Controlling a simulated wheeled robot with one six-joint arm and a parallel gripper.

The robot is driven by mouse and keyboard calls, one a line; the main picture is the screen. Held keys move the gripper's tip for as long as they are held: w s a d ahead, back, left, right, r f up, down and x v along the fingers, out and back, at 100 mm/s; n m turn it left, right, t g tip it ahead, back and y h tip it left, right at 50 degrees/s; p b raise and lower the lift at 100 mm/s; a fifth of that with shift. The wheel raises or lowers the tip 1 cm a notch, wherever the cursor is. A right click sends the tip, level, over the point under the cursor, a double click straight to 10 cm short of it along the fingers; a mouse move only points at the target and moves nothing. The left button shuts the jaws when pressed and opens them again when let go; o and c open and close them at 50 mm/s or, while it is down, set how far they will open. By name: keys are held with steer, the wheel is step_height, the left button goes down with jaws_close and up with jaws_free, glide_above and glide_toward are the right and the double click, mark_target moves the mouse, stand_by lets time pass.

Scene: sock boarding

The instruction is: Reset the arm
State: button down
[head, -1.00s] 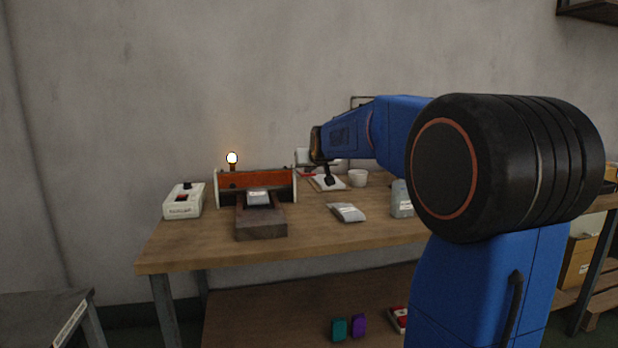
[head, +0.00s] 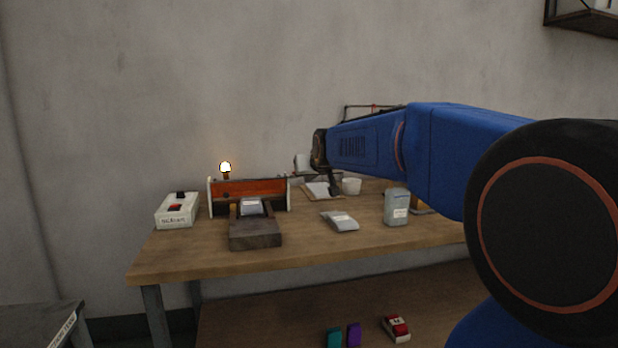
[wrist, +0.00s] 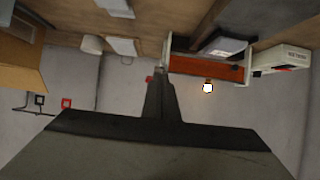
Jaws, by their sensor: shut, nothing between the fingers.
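My gripper (head: 334,188) is at the end of my blue arm, above the back part of the wooden workbench (head: 200,262). In the wrist view my gripper (wrist: 160,80) shows as dark fingers close together, shut and empty.
An orange-fronted machine (head: 250,190) with a lit bulb (head: 225,167) and a dark block (head: 255,236) stands left. A white switch box (head: 177,211) is beside it. A grey packet (head: 340,221) lies mid-bench; a grey container (head: 396,207) stands right. The front middle is clear.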

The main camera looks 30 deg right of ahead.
stand_by(0.6)
steer(key=s+a+f+n+g+y, duration=0.1)
steer(key=s+a+f, duration=0.4)
steer(key=s, duration=0.8)
steer(key=s+a+f+n+g+y, duration=0.1)
steer(key=s+a+f+g, duration=0.2)
steer(key=s+f, duration=0.9)
steer(key=s+a+f+n+g+y, duration=0.1)
steer(key=s+a+f+g, duration=0.2)
steer(key=s+a+f, duration=0.5)
steer(key=s+a, duration=0.1)
steer(key=s, duration=0.4)
steer(key=shift+s+a+f, duration=0.25)
steer(key=shift+s+f, duration=0.1)
steer(key=shift+f, duration=0.05)
